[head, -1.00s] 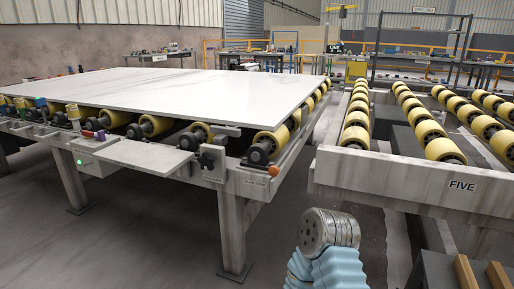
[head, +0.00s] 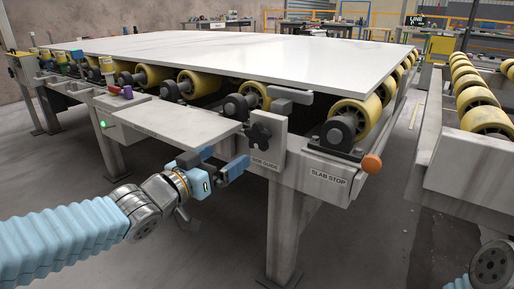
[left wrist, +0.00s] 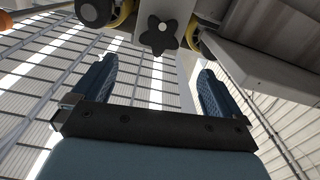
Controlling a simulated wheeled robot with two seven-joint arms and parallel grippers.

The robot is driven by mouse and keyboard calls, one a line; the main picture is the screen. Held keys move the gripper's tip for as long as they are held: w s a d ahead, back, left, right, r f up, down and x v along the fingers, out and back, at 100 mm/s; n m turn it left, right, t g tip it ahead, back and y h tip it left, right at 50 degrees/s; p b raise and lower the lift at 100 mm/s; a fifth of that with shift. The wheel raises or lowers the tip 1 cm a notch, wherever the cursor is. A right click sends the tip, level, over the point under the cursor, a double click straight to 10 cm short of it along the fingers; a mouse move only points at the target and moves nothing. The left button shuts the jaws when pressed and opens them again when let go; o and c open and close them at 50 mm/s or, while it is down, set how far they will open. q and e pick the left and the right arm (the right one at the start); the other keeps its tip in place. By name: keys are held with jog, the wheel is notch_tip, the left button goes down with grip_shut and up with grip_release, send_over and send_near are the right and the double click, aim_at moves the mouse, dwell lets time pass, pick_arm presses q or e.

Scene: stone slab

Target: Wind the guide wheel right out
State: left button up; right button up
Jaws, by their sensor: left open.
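The guide wheel is a black star-shaped knob (head: 259,137) on the front of a grey bracket marked SIDE GUIDE (head: 267,158), under the slab's near edge. It also shows at the top middle of the left wrist view (left wrist: 158,36). A grey guide bar (head: 291,95) sits above it by the white slab (head: 250,55). My left gripper (head: 221,163) is open and empty, a little left of and below the wheel, apart from it. In the left wrist view its two blue fingers (left wrist: 156,70) point toward the wheel, which appears beyond and between them. My right gripper is out of view.
A grey shelf (head: 175,120) juts out just left of the wheel, above my left gripper. An orange knob (head: 372,164) by the SLAB STOP label (head: 329,178) is to the right. A table leg (head: 288,225) stands below. Another roller line (head: 478,100) is at far right.

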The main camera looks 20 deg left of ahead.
aim_at(255, 135)
pick_arm(q)
jog(key=x, duration=0.4)
jog(key=b+x, duration=0.1)
jog(key=x, duration=0.4)
jog(key=b+x, duration=0.1)
jog(key=x, duration=0.3)
jog(key=shift+w+d+r, duration=0.15)
jog(key=shift+w+r, duration=0.25)
jog(key=shift+c, duration=0.5)
jog(key=c, duration=0.8)
jog(key=shift+c, duration=0.2)
